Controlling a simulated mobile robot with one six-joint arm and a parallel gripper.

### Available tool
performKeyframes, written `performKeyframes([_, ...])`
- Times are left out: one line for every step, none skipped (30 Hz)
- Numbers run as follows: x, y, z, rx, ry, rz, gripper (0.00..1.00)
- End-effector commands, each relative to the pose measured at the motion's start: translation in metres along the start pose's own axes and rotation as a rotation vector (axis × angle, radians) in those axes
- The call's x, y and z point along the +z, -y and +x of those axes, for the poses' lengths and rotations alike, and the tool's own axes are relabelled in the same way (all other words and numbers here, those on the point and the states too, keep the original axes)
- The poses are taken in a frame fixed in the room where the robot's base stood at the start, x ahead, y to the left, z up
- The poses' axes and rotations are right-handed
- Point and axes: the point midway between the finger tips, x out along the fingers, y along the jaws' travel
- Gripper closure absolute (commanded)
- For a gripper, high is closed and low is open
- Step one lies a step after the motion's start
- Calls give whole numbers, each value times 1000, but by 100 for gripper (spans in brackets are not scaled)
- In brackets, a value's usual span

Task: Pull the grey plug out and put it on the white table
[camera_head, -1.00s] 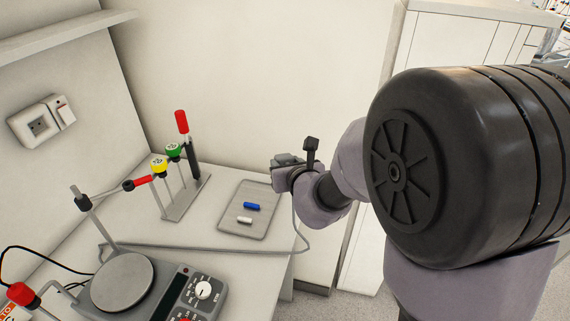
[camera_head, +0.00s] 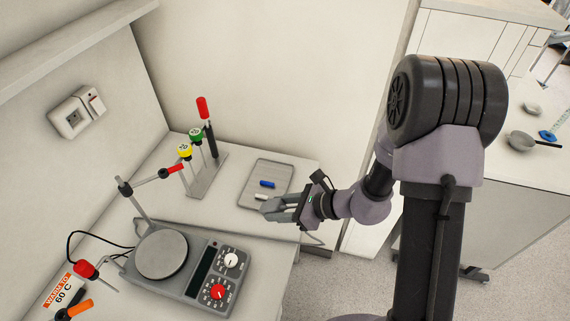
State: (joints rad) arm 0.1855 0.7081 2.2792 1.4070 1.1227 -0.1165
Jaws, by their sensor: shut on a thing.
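My gripper (camera_head: 272,207) is low over the right part of the white table (camera_head: 225,210), at the front edge of the grey tray. It is shut on a small grey thing that I take to be the grey plug; the grey fingers hide most of it, so its outline is hard to tell.
The grey tray (camera_head: 283,174) holds a blue piece (camera_head: 267,184) and a white piece (camera_head: 261,196). A rack (camera_head: 209,181) with green, yellow and red-topped items stands to the left. A hotplate (camera_head: 162,255) with a stand and knobs fills the front. Free table lies between rack and hotplate.

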Motion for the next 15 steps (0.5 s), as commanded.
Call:
performKeyframes([-2, -6, -5, 29, -7, -18, 100])
performKeyframes([-5, -9, -5, 45, -10, -30, 100])
performKeyframes([-9, -12, -6, 59, -13, -41, 100])
performKeyframes([-11, -13, -5, 66, -15, -47, 100])
performKeyframes([-13, -14, -4, 69, -15, -49, 100])
performKeyframes([-16, -14, -3, 71, -16, -50, 100])
performKeyframes([-18, -14, -2, 71, -16, -50, 100])
performKeyframes([-20, -14, 0, 71, -16, -50, 100])
performKeyframes([-24, -14, 2, 71, -16, -50, 100])
performKeyframes([-27, -14, 4, 70, -16, -50, 100])
performKeyframes([-30, -14, 7, 70, -16, -50, 100])
performKeyframes([-35, -14, 10, 70, -16, -51, 100])
performKeyframes([-38, -14, 12, 70, -16, -51, 100])
performKeyframes([-42, -14, 15, 69, -16, -50, 100])
performKeyframes([-48, -14, 18, 69, -17, -49, 100])
